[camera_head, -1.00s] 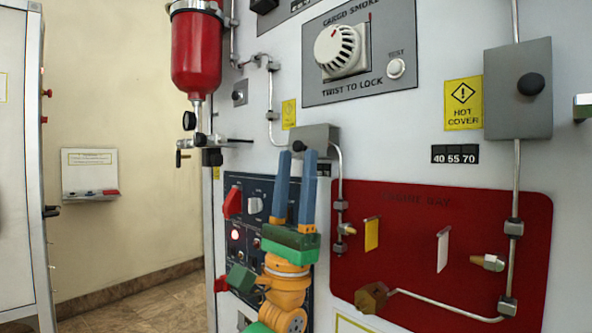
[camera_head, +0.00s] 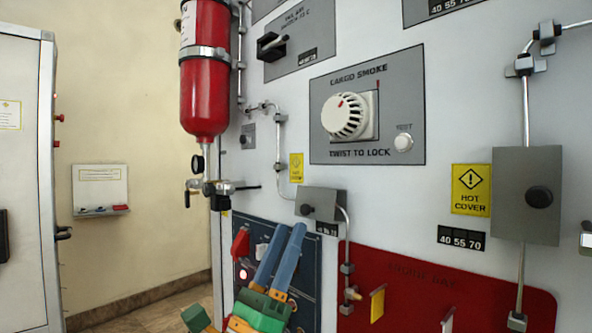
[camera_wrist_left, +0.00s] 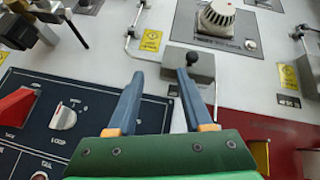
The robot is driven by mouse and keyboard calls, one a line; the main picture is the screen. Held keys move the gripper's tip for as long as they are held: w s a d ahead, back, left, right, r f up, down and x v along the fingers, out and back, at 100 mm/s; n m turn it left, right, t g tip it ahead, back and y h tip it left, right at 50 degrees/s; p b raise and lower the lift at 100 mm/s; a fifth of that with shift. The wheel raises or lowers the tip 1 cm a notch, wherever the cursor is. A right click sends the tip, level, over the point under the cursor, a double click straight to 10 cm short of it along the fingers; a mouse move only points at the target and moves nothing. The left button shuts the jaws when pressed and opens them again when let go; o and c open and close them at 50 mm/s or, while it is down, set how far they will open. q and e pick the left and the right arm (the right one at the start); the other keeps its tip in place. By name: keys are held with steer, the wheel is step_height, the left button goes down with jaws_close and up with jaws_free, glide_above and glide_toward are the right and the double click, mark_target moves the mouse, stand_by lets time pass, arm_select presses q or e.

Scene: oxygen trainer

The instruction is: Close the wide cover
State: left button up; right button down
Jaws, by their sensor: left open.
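A grey cover plate (camera_head: 325,206), wider than tall, with a black knob (camera_head: 306,210) at its left, is on the white panel. A taller grey plate (camera_head: 510,200) with a black knob is farther right; the frames do not settle which one is the wide cover. My right gripper is not in view.
A dark switch panel (camera_head: 310,265) with a red switch is behind my left gripper. A red bay panel (camera_head: 440,290) with yellow and white tabs is to the right. A red bottle (camera_head: 205,90) with a valve hangs at the left. Thin pipes run beside both plates.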

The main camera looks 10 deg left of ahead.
mark_target(303, 211)
arm_select(q)
steer(key=s+a+r+m+g+h+p, duration=0.2)
steer(key=s+r+m+g+p, duration=0.1)
steer(key=s+m+g+p, duration=0.5)
steer(key=shift+n, duration=0.4)
steer(key=p+x, duration=0.1)
steer(key=x, duration=0.1)
steer(key=p+x, duration=0.1)
steer(key=x, duration=0.1)
steer(key=p+x, duration=0.1)
steer(key=x, duration=0.1)
steer(key=shift+s+d+f, duration=0.1)
steer(key=shift+d+f, duration=0.25)
steer(key=shift+w+d, duration=0.2)
steer(key=shift+w, duration=0.05)
jaws_close()
steer(key=shift+f, duration=0.1)
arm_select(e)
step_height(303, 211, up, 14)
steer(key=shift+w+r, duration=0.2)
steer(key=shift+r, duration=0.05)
